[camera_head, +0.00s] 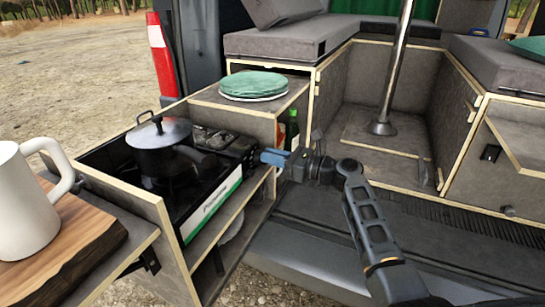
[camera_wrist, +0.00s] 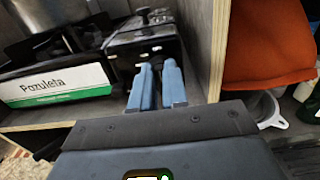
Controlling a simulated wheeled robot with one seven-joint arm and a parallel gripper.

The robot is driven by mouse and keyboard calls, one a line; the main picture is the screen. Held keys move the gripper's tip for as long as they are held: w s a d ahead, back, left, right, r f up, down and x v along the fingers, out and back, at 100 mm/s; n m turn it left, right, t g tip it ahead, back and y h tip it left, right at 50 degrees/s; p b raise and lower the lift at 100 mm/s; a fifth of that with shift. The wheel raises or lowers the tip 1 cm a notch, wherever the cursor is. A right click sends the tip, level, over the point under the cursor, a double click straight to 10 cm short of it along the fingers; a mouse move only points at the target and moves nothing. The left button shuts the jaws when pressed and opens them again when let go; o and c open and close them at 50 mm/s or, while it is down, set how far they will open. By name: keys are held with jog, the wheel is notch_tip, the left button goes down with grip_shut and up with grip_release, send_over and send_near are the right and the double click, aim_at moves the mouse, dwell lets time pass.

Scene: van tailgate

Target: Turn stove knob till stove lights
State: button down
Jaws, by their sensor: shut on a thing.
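The portable gas stove (camera_head: 213,207) sits in the pull-out compartment, with a white and green front; it also shows in the wrist view (camera_wrist: 58,84). A dark lidded pot (camera_head: 160,145) stands on its burner, and I see no flame under it. My gripper (camera_head: 272,158) is at the stove's right end. In the wrist view its blue fingers (camera_wrist: 157,84) reach against the dark control panel (camera_wrist: 142,42) and are shut on the stove knob, which they hide.
A wooden compartment wall (camera_wrist: 203,45) stands close right of the fingers. A white mug (camera_head: 25,205) stands on a wooden board (camera_head: 75,250) at left. Green plates (camera_head: 253,84) lie on the counter behind, with a bottle (camera_head: 291,130) below.

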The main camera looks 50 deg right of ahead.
jog(key=shift+n, duration=0.3)
jog(key=n+b, duration=0.4)
jog(key=n, duration=0.1)
jog(key=a+f+n+b, duration=0.1)
jog(key=n+b, duration=0.2)
jog(key=n, duration=0.3)
jog(key=f+n+b, duration=0.1)
jog(key=n+b, duration=0.3)
jog(key=n, duration=0.2)
jog(key=shift+s+a+b, duration=0.2)
jog(key=shift+s+b, duration=0.1)
jog(key=shift+d+f+n+b, duration=0.1)
jog(key=shift+f+n+b, duration=0.05)
jog(key=shift+n+b, duration=1.35)
jog(key=shift+f+n+b, duration=0.15)
jog(key=shift+n+b, duration=1.05)
jog(key=shift+n, duration=0.5)
jog(key=c, duration=1.1)
grip_release()
jog(key=shift+r, duration=0.1)
jog(key=shift+c, duration=0.2)
